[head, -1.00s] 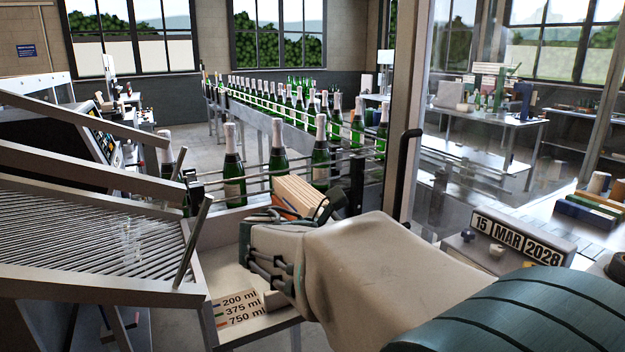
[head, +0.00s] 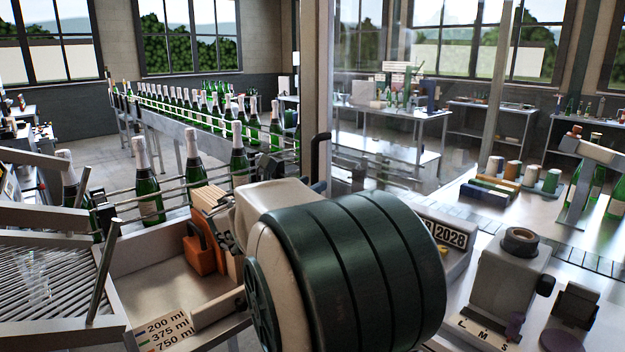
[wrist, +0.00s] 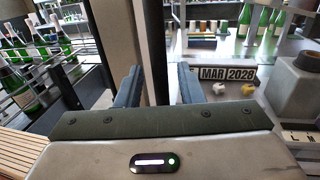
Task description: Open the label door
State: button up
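The label door looks like a clear pane (head: 410,165) framed by a beige upright post (head: 317,70). A dark upright handle (head: 319,160) stands on the post. The door appears closed. In the wrist view the handle (wrist: 153,50) is a black bar that shows between the two blue-grey fingers of my gripper (wrist: 159,75). The fingers are apart and open. I cannot tell how deep the bar sits between them, and no contact shows.
A date block (head: 452,236) and a grey device marked L M S (head: 505,285) stand to the right. A bin (head: 150,285) with an orange item and wooden blocks is at lower left. A bottle conveyor (head: 165,128) runs behind. Coloured rolls (head: 530,175) lie behind the pane.

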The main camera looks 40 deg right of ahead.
jog(key=shift+x, duration=1.3)
grip_shut()
